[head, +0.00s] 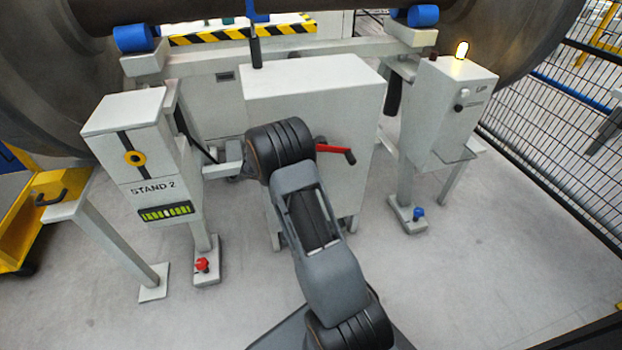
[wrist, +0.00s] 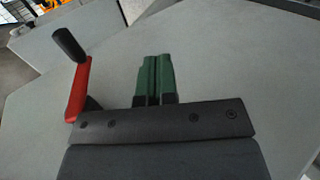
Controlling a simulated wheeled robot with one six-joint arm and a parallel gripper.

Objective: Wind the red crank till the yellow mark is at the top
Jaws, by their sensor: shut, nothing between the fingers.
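The red crank (head: 334,149) is on the front of a grey cabinet (head: 318,95). In the head view its red arm points right, with a dark handle at the outer end. In the wrist view the red crank (wrist: 79,90) stands left of my gripper (wrist: 154,62), with the black handle (wrist: 68,45) at its upper end. My gripper's green fingers are together and empty, apart from the crank. In the head view my own arm hides the gripper and the crank's hub. I see no yellow mark on the visible part of the crank.
A STAND 2 box (head: 125,130) with a yellow ring stands left. A box marked UP (head: 450,105) with a lit lamp (head: 462,50) stands right. Legs with red and blue knobs flank the cabinet. A mesh fence (head: 550,130) runs along the right. Front floor is clear.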

